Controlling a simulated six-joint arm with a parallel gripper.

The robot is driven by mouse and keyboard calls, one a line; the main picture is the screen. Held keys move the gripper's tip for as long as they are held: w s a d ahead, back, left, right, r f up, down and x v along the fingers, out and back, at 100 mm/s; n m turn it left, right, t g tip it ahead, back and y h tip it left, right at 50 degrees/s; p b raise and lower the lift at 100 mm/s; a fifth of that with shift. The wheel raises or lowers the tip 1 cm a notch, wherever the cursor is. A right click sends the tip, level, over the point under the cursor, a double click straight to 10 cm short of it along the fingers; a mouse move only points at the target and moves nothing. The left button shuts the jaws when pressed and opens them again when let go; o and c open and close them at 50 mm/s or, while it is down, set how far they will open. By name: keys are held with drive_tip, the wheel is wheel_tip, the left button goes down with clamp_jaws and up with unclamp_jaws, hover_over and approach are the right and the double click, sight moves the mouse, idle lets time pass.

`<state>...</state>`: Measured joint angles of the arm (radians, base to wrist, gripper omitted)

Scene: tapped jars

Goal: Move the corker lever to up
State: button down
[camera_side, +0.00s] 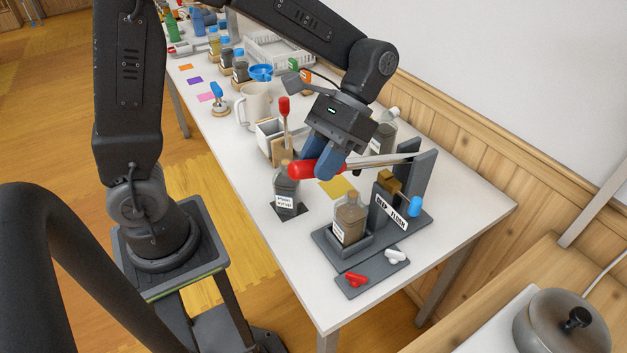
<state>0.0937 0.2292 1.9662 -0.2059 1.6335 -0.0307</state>
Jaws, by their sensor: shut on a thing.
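The corker (412,190) stands near the front right end of the white table. Its lever has a silver rod (372,161) running left from the upright post to a red handle (303,170). The lever lies close to level, with a slight tilt. My gripper (322,172), with blue fingers, is shut on the red handle from above. A square bottle with brown contents (349,218) sits in the holder on the corker's base, below the rod. A label reading "KEEP FLUSH" (390,211) is on the corker's side.
A dark labelled bottle (286,190) stands left of the corker, just below the handle. A red-handled upright lever (284,108), a pitcher (254,106) and a bottle (381,137) stand farther back. A grey plate with red and white knobs (372,273) lies in front.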

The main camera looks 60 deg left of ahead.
drive_tip(key=shift+w+r+g, duration=0.4)
drive_tip(key=shift+r, duration=0.4)
drive_tip(key=shift+w+r+g, duration=0.4)
drive_tip(key=shift+w+r, duration=0.05)
drive_tip(key=shift+r, duration=0.35)
drive_tip(key=shift+w+r+g, duration=0.4)
drive_tip(key=shift+r, duration=0.4)
drive_tip(key=c, duration=0.8)
unclamp_jaws()
